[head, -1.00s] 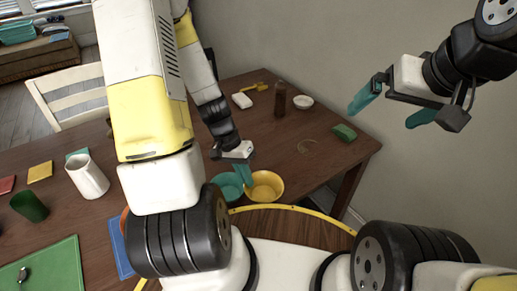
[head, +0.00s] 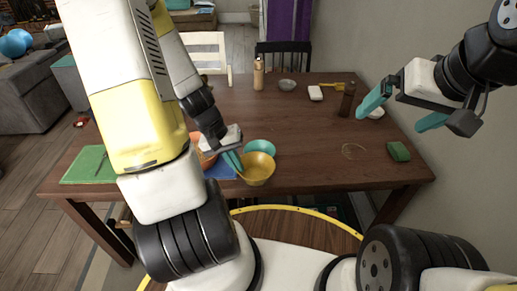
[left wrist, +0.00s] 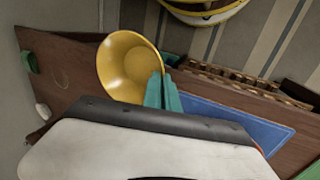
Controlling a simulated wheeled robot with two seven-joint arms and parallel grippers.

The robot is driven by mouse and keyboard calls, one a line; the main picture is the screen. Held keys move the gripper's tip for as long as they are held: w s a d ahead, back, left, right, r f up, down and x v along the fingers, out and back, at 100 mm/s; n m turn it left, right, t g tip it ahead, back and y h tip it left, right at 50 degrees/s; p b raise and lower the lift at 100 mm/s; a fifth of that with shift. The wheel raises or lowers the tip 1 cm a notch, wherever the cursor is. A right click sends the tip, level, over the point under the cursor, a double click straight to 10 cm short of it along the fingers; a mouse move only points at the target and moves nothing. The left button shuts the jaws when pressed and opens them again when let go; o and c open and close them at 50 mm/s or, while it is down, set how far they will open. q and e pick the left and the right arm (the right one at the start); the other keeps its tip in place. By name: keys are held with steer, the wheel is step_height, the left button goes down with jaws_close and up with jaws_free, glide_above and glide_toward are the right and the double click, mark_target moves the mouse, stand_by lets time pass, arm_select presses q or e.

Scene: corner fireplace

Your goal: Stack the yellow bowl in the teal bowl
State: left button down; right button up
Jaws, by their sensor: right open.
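The yellow bowl (head: 258,172) hangs from my left gripper (head: 233,162), whose teal fingers are closed on its left rim. In the head view it appears just in front of the teal bowl (head: 260,146), covering part of its near side. The left wrist view shows the yellow bowl (left wrist: 128,66) with its rim against the fingers (left wrist: 162,92). The teal bowl sits on the table behind it and looks empty where visible. My right gripper (head: 401,113) is open and empty, up at the right, away from both bowls.
An orange bowl (head: 205,152) is partly hidden behind my left gripper, near a blue mat (head: 219,172). A green block (head: 398,151), brown bottle (head: 347,100) and tan bottle (head: 258,74) stand on the wooden table (head: 310,130). The table's middle is mostly clear.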

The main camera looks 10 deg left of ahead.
arm_select(q)
steer(key=w, duration=0.5)
steer(key=w+a+f, duration=0.1)
steer(key=w, duration=0.4)
steer(key=w+a, duration=0.1)
steer(key=w, duration=0.4)
steer(key=shift+w+a+f, duration=0.1)
steer(key=shift+a+f, duration=0.05)
steer(key=shift+f, duration=0.05)
steer(key=shift+w+f, duration=0.1)
steer(key=shift+f, duration=1.65)
steer(key=shift+f, duration=0.35)
steer(key=shift+f, duration=0.25)
steer(key=c, duration=1.7)
jaws_free()
